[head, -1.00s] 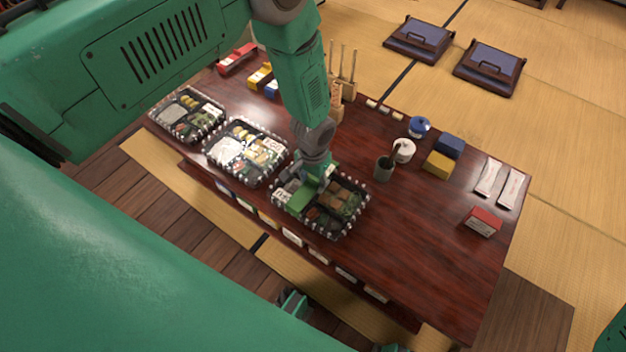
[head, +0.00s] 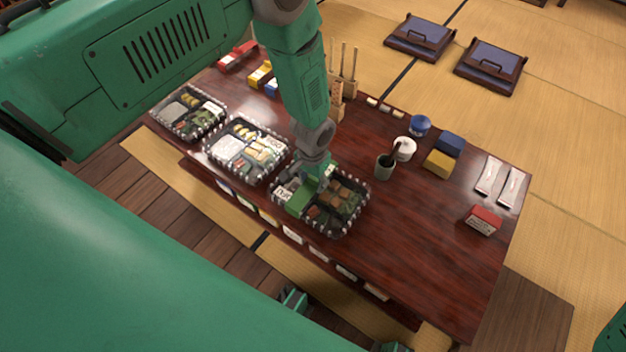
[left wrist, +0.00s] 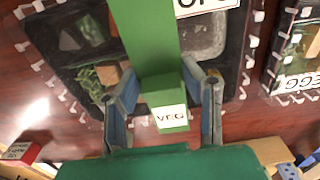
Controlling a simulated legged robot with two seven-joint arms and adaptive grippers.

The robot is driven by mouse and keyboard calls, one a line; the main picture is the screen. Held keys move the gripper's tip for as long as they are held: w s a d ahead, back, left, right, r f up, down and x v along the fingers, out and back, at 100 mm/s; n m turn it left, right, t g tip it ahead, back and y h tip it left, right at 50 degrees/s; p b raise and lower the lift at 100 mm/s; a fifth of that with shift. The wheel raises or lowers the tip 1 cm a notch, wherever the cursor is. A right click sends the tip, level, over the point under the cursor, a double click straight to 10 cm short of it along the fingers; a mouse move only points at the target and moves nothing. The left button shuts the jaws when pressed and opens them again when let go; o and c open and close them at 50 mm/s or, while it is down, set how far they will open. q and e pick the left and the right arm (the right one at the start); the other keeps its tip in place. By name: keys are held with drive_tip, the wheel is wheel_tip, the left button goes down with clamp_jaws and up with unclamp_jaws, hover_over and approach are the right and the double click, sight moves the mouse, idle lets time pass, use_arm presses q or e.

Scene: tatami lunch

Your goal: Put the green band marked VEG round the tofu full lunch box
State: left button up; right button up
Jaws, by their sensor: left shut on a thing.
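The tofu lunch box (head: 345,228) is the nearest of the black-rimmed boxes on the table. In the left wrist view its tray (left wrist: 238,45) carries a partly hidden label ending in "OFU". My left gripper (head: 320,178) is over this box, pointing down. In the left wrist view my left gripper (left wrist: 165,100) is shut on the green band (left wrist: 147,40), whose white label reads VEG. The band (head: 299,202) lies across the left part of the box. Whether it passes beneath the box is hidden.
The EGG lunch box (head: 212,158) stands close by on the left, with another box (head: 155,117) beyond it. Red, yellow and blue items (head: 262,75) lie at the far edge. A dark cup (head: 384,168) stands to the right. The table's right front (head: 430,255) is clear.

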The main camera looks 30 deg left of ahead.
use_arm(q)
drive_tip(key=shift+f+b, duration=0.45)
drive_tip(key=shift+f, duration=0.2)
idle(0.9)
idle(0.4)
drive_tip(key=o, duration=0.9)
drive_tip(key=shift+o, duration=0.4)
drive_tip(key=o, duration=0.5)
drive_tip(key=shift+r, duration=0.1)
drive_tip(key=shift+r+p, duration=3.3)
drive_tip(key=shift+r, duration=0.65)
